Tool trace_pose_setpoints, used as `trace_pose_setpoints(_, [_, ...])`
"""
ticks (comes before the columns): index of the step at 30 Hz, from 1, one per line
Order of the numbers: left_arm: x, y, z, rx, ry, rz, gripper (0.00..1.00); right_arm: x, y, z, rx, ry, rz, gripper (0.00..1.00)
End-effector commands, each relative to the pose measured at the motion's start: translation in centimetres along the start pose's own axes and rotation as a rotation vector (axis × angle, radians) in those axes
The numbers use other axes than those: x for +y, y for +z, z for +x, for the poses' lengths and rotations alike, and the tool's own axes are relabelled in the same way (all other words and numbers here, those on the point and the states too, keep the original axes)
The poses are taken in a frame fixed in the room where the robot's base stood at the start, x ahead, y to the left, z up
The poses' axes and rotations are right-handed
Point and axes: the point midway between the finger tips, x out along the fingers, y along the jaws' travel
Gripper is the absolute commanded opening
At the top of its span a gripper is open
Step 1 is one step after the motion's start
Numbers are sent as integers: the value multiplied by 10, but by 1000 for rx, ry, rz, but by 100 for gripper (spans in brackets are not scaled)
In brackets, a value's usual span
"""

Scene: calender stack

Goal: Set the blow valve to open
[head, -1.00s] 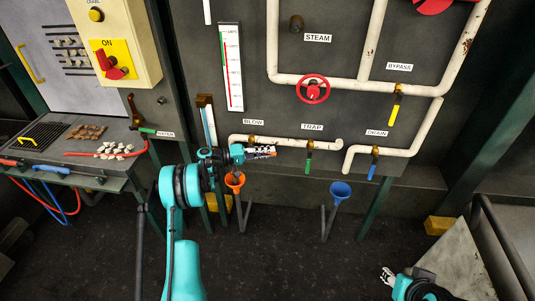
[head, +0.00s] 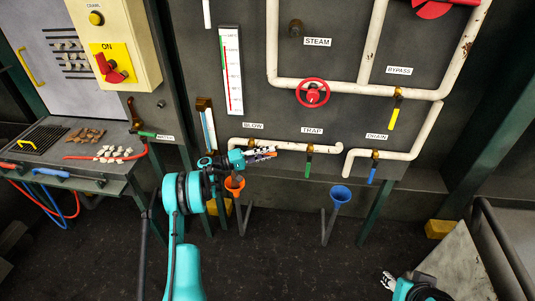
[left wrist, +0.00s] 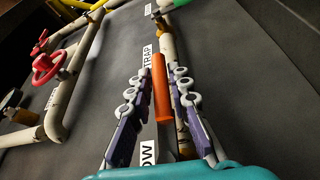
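The blow valve's orange handle (left wrist: 162,88) lies between the two fingers of my left gripper (left wrist: 162,76) in the left wrist view. The handle runs roughly along the white pipe beside it. In the head view my left gripper (head: 264,154) is at this valve, just below the BLOW label (head: 253,126), and its fingers cover most of the handle. The fingers stand apart on either side of the handle; I cannot tell whether they touch it. My right gripper (head: 388,280) is low at the right, far from the valve, and too small to judge.
The trap valve's green handle (head: 308,166) and the drain valve's blue handle (head: 372,173) hang down to the right. An orange funnel (head: 235,183) is just below my left gripper. A blue funnel (head: 341,193) stands further right. A red handwheel (head: 312,93) is above.

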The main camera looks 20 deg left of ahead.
Motion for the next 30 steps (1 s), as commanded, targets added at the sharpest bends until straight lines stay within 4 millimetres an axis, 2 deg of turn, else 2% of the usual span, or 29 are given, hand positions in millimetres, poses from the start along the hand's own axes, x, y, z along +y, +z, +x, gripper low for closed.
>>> trace_pose_setpoints(9, [0,0,0,-2,-2,1,35,0,0,0,0,0,0,40])
trace_pose_setpoints(13, [-1,0,-8,0,-2,1,35,0,0,0,0,0,0,40])
trace_pose_setpoints(17, [-1,0,-30,2,-3,1,35,0,0,0,0,0,0,40])
trace_pose_setpoints(24, [-1,-1,-83,2,-2,2,35,0,0,0,0,0,0,40])
trace_pose_setpoints(30, [-1,0,-112,0,-2,1,35,0,0,0,0,0,0,40])
